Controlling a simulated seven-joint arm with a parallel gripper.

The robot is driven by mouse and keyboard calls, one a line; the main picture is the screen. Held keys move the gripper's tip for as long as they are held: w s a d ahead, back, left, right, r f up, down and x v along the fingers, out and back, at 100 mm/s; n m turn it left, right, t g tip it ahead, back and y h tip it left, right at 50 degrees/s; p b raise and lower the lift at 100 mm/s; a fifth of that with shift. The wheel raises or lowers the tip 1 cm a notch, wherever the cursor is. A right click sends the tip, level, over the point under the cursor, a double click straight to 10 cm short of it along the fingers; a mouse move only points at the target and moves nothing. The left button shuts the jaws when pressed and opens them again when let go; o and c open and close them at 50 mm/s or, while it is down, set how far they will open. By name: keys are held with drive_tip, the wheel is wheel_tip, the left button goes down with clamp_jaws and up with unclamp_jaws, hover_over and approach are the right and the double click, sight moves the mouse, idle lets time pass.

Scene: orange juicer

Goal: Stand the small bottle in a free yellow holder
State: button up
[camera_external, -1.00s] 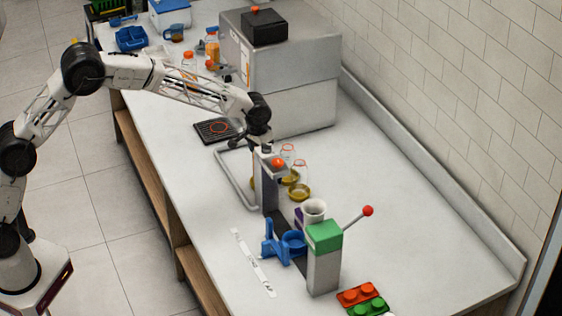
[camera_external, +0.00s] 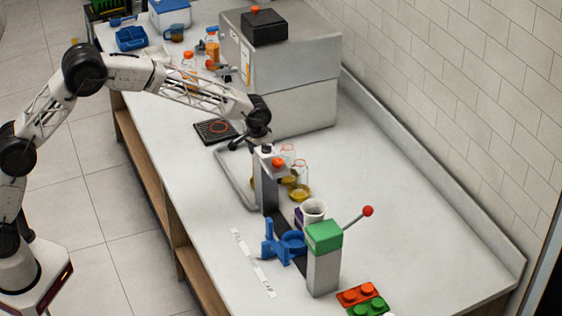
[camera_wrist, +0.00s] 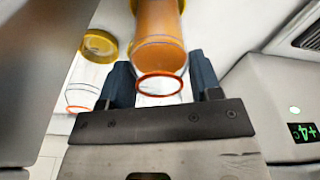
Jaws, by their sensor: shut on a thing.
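In the wrist view my gripper (camera_wrist: 161,87) has its two dark fingers on either side of a small clear bottle (camera_wrist: 158,53) with a red-orange rim and a blue line, shut on it. Orange colour fills its far part. Yellow edges show at that far end; whether it sits in a holder cannot be told. Another clear bottle (camera_wrist: 81,87) stands at a yellow holder (camera_wrist: 99,44) on the left. In the external view two clear bottles show, one of them (camera_external: 301,168) above a yellow holder (camera_external: 299,193). My fingers are hard to make out there.
A grey cabinet (camera_external: 300,105) stands behind, with a green display (camera_wrist: 308,132) in the wrist view. A grey post (camera_external: 267,190) stands close to the bottles. A blue fixture (camera_external: 290,243) and green-topped press (camera_external: 324,240) are nearer. The right of the counter is clear.

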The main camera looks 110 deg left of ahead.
drive_tip(key=shift+f, duration=0.3)
idle(0.4)
drive_tip(key=o, duration=1.7)
drive_tip(key=shift+r, duration=0.1)
drive_tip(key=shift+r, duration=3.4)
